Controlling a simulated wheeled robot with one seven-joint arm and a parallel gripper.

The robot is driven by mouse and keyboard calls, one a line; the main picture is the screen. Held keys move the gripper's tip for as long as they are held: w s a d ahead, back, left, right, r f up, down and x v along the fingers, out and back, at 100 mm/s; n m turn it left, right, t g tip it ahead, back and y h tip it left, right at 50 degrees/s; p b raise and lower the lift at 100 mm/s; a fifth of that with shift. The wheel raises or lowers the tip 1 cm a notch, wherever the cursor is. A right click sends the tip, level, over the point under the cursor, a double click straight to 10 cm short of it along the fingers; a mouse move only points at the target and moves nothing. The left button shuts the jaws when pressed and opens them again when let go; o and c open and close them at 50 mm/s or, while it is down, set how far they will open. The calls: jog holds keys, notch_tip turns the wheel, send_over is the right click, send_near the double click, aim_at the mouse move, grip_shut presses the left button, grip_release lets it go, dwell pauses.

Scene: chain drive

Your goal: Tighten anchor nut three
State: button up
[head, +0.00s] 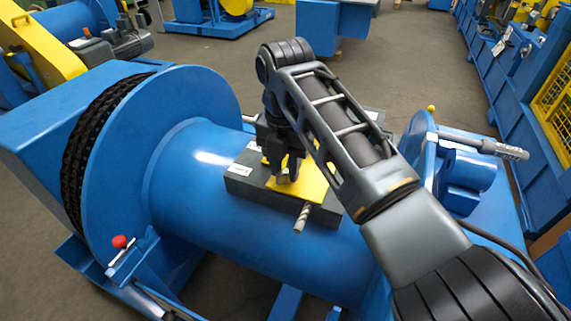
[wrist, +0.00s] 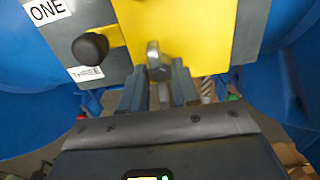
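My gripper (head: 282,174) points down onto a yellow plate (head: 312,181) on a dark block that sits on the blue drum. In the wrist view, the two fingers of my gripper (wrist: 158,88) stand on either side of a grey metal piece (wrist: 154,55) in front of the yellow plate (wrist: 190,25). I cannot tell whether the fingers press on it, or whether it is a nut, bolt or tool. A label reading THREE (wrist: 86,73) lies to its left, beside a black round knob (wrist: 90,46). No anchor nut can be made out clearly.
A label reading ONE (wrist: 47,10) is at the upper left. A metal rod (head: 302,217) sticks out from the front of the dark block (head: 255,190). A large blue flange with black chain (head: 95,130) stands left; a blue motor (head: 470,170) stands right.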

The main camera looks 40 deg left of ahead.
grip_shut()
jog(key=shift+r+m+p, duration=0.1)
jog(key=shift+m+p, duration=0.2)
